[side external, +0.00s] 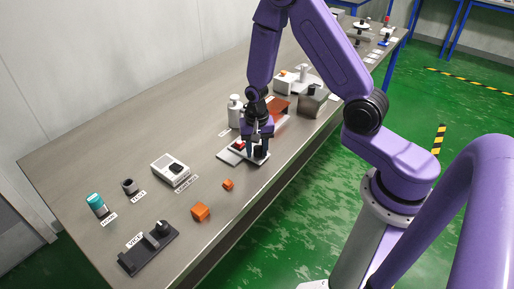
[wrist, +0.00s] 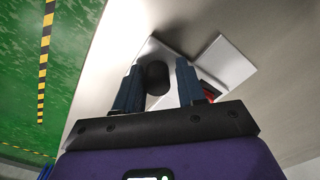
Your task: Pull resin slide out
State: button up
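My gripper (side external: 257,150) is over a low flat fixture with a pale plate (side external: 229,157) near the middle of the table. In the wrist view its two blue fingers (wrist: 159,84) are apart, with a black round knob (wrist: 157,77) between them. The knob looks close to the left finger, and a gap shows on its right; contact cannot be told. The knob stands at a white plate (wrist: 160,52), beside a second white plate (wrist: 226,62). A small red part (wrist: 207,91) is partly hidden behind the right finger. I cannot tell for certain which piece is the resin slide.
A white bottle (side external: 235,112) and an orange-brown block (side external: 279,108) stand close behind my gripper. A grey box (side external: 312,103) is farther right. Orange cubes (side external: 200,212) (side external: 228,184), a white box (side external: 170,169) and a black vise (side external: 148,249) are nearer. The table's front edge is close.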

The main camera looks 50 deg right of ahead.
jog(key=shift+r, duration=0.1)
notch_tip(320, 180, up, 17)
jog(key=shift+r, duration=0.15)
dwell(0.7)
jog(key=s+a+r+n, duration=0.1)
jog(key=s+a+n, duration=0.3)
jog(key=s+n, duration=0.6)
jog(key=s+a+r+n, duration=0.1)
jog(key=s+a+n, duration=0.2)
jog(key=s+n, duration=0.8)
jog(key=s, duration=0.3)
jog(key=shift+a+r+n, duration=0.3)
jog(key=shift+a+r, duration=0.05)
